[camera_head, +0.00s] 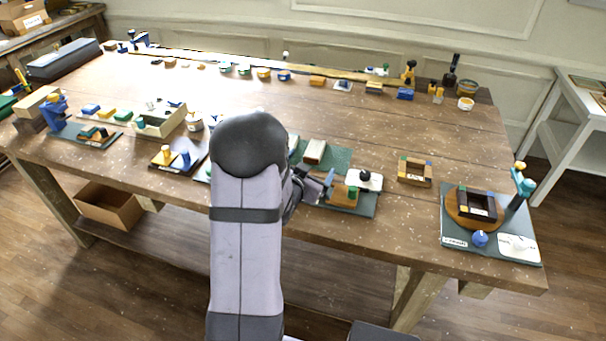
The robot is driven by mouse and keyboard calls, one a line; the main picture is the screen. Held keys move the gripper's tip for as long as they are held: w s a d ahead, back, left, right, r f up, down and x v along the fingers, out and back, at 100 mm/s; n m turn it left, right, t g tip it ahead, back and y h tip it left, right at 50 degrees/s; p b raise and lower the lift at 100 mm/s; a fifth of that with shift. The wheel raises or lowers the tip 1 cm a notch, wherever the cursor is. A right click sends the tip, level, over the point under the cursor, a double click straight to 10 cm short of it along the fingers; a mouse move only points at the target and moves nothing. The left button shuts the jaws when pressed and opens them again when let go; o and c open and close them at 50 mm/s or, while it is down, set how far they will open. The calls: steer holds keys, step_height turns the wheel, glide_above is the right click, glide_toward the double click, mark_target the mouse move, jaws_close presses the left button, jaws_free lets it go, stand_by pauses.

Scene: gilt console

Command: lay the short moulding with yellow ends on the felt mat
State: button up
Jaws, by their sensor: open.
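My gripper (326,186) is low over the front middle of the bench, beside a wooden piece with a green end (342,194); it is open, and its jaws look empty. A green mat, likely the felt mat (340,158), lies behind it, partly hidden by my arm. A pale-topped brown block (314,151) lies on this mat. The short moulding with yellow ends cannot be told for certain. Small yellow pieces show at the left (107,114) and in the back row (264,72), too small to see their ends clearly.
A white plate with a black knob (364,180) stands right of my gripper. Farther right are a small frame with coloured corners (415,171) and a dark frame on a round board (477,205). A pale wooden box (160,122) stands left. The bench middle is fairly clear.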

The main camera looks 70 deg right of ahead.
steer(key=shift+n+t, duration=0.6)
steer(key=shift+n, duration=0.1)
steer(key=a+p, duration=0.1)
steer(key=a, duration=0.1)
steer(key=w+a+r, duration=0.1)
steer(key=a, duration=0.1)
steer(key=a+p, duration=0.1)
steer(key=a, duration=0.2)
steer(key=shift+w+r+p, duration=0.15)
steer(key=shift+r+p, duration=0.15)
steer(key=shift+r, duration=0.05)
steer(key=shift+s+a+f+n+p, duration=0.15)
steer(key=shift+s+a+f+p, duration=0.1)
steer(key=shift+a, duration=0.4)
steer(key=shift+s+a+f+n+p, duration=0.15)
steer(key=shift+a+p, duration=0.1)
steer(key=shift+a, duration=0.35)
steer(key=shift+s+a+f, duration=0.2)
steer(key=shift+a+f, duration=0.1)
steer(key=shift+b+x, duration=0.35)
steer(key=shift+x, duration=0.75)
steer(key=shift+d+f, duration=0.1)
steer(key=shift+d+f+p, duration=0.25)
steer(key=shift+d+p, duration=0.4)
steer(key=shift+p, duration=0.1)
steer(key=shift+p+x, duration=0.75)
steer(key=shift+x, duration=1.05)
steer(key=shift+f, duration=0.1)
